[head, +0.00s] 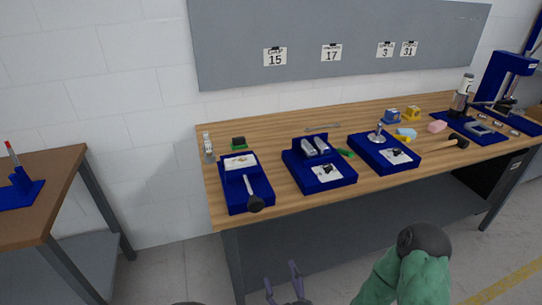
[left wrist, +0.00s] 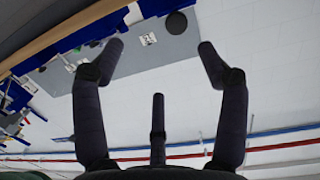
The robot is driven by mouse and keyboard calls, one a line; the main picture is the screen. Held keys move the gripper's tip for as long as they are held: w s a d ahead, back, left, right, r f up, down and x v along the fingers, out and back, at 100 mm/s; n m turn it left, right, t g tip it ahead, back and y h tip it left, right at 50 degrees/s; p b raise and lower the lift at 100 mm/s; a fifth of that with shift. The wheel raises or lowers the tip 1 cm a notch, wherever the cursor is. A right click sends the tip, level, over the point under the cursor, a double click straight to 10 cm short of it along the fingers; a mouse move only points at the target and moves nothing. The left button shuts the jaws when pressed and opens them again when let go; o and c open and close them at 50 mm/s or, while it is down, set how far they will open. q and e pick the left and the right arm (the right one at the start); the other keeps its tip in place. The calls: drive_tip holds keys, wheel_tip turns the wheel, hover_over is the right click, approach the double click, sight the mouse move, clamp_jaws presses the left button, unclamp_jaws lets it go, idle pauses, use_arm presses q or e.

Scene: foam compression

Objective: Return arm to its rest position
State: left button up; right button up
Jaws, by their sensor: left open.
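My left gripper (head: 281,275) shows at the bottom of the head view, below and in front of the workbench (head: 225,222), apart from everything on it. Its fingers are spread and empty. In the left wrist view the gripper (left wrist: 160,52) also has its fingers wide apart with nothing between them; behind them are a white wall, a grey board and the tilted bench edge. My green arm link (head: 405,275) is at the lower right of the head view. My right gripper is not in view.
Blue trays (head: 235,200) with tools stand along the bench front. A brown table (head: 50,190) with a blue stand is at the left. Floor between them is clear.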

use_arm(q)
drive_tip(key=w+a+f+m+g+h+p, duration=0.1)
drive_tip(key=w+a+f+g+h, duration=0.2)
drive_tip(key=f, duration=0.7)
drive_tip(key=w+a+f+m+g+h, duration=0.1)
drive_tip(key=w+a+f+g+h, duration=0.2)
drive_tip(key=f, duration=0.8)
drive_tip(key=s+a+f+g+h, duration=0.1)
drive_tip(key=s+a+f+g, duration=0.2)
drive_tip(key=s+f+g, duration=0.2)
drive_tip(key=s+a+f+g+h+p, duration=0.1)
drive_tip(key=s+a+f+g, duration=0.3)
drive_tip(key=s+f, duration=0.3)
drive_tip(key=s+g, duration=0.1)
drive_tip(key=s, duration=0.2)
drive_tip(key=shift+s+a+f, duration=0.25)
drive_tip(key=shift+s, duration=0.15)
